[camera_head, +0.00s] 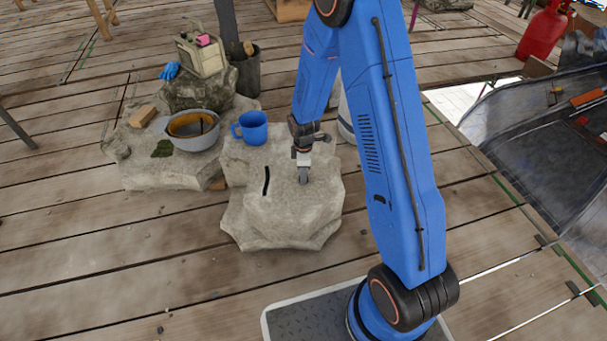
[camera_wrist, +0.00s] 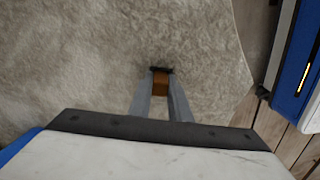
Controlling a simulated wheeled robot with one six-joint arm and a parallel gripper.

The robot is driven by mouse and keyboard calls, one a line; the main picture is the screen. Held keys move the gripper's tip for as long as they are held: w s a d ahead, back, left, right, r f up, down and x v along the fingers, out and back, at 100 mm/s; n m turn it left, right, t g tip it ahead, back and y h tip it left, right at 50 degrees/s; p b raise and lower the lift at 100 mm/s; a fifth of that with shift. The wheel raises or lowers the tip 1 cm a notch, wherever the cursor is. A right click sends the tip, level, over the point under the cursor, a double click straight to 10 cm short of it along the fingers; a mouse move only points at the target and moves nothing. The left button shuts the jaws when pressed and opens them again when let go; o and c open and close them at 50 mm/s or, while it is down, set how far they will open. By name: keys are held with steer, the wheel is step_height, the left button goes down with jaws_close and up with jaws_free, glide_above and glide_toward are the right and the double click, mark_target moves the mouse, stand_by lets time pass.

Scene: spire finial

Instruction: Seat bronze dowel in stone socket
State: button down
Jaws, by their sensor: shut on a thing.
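The pale stone block (camera_head: 290,217) lies on the plank floor in the middle of the head view and fills much of the wrist view (camera_wrist: 85,65). My gripper (camera_head: 304,177) points down at its top face. In the wrist view, my gripper's two fingers (camera_wrist: 161,88) are shut on the orange-brown bronze dowel (camera_wrist: 161,84). A dark opening, seemingly the socket (camera_wrist: 160,69), shows at the fingertips. The dowel's lower end is hidden, so I cannot tell whether it is inside the opening or above it. In the head view the fingers hide the dowel.
A dark narrow strip (camera_head: 266,181) lies on the block, left of my gripper. A blue mug (camera_head: 250,127) stands at the block's back edge. A grey bowl (camera_head: 193,131) sits on another stone to the left. Bare planks (camera_head: 110,255) lie in front.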

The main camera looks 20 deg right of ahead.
steer(key=shift+s+f, duration=0.1)
steer(key=shift+f, duration=0.3)
